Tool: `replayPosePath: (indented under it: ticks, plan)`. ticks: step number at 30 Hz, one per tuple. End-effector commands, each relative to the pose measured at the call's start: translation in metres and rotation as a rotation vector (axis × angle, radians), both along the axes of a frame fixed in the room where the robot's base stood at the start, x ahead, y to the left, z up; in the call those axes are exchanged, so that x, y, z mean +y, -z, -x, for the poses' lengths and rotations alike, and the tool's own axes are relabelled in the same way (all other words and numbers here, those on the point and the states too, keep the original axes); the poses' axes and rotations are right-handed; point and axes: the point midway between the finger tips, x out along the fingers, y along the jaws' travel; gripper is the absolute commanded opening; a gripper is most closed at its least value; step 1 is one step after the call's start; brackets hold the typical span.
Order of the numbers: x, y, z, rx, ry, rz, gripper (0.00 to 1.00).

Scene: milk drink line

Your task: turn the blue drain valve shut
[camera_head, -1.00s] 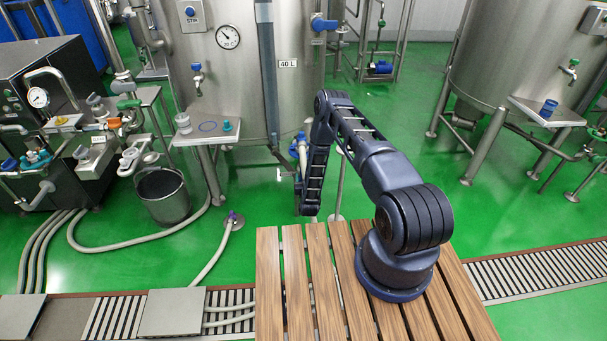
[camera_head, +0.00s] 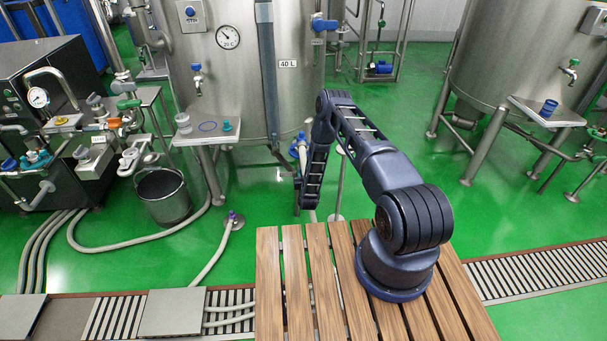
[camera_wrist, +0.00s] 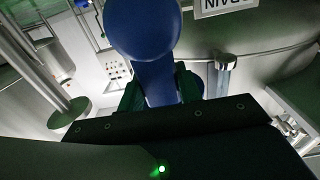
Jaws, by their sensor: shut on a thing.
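The blue drain valve handle (camera_wrist: 143,30) fills the top middle of the wrist view, with a round end and a narrower neck. My gripper (camera_wrist: 160,88) is shut on the neck, one dark finger on each side. An upside-down sign reading DRAIN (camera_wrist: 226,4) is beside it. In the head view, some blue of the valve (camera_head: 301,137) shows at the foot of the 40 L tank, just left of my forearm. My forearm hides much of the valve there, and the fingers cannot be made out. How far the valve is turned cannot be told.
The steel tank (camera_head: 235,90) stands close behind my arm. A small shelf (camera_head: 207,132) juts out to the left, with a bucket (camera_head: 162,195) and hoses on the floor below. The green floor to the right is mostly clear.

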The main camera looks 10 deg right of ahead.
Motion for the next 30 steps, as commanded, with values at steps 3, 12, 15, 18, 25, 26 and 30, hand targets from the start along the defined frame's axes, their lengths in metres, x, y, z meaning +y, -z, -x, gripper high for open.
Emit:
replayPosePath:
  ticks: [3, 12, 15, 18, 25, 26, 30]
  plan:
    - [0.000, 0.000, 0.000, 0.000, 0.000, -0.003, 0.00]
    - [-0.006, 0.001, 0.000, 0.001, 0.002, -0.088, 0.00]
    - [-0.010, 0.002, 0.000, 0.002, 0.002, -0.153, 0.00]
    - [-0.015, 0.003, 0.001, 0.002, 0.003, -0.234, 0.00]
    - [-0.027, 0.007, 0.001, 0.001, 0.003, -0.451, 0.00]
    - [-0.029, 0.008, 0.001, 0.001, 0.003, -0.480, 0.00]
    - [-0.036, 0.012, 0.001, 0.002, 0.004, -0.613, 0.00]
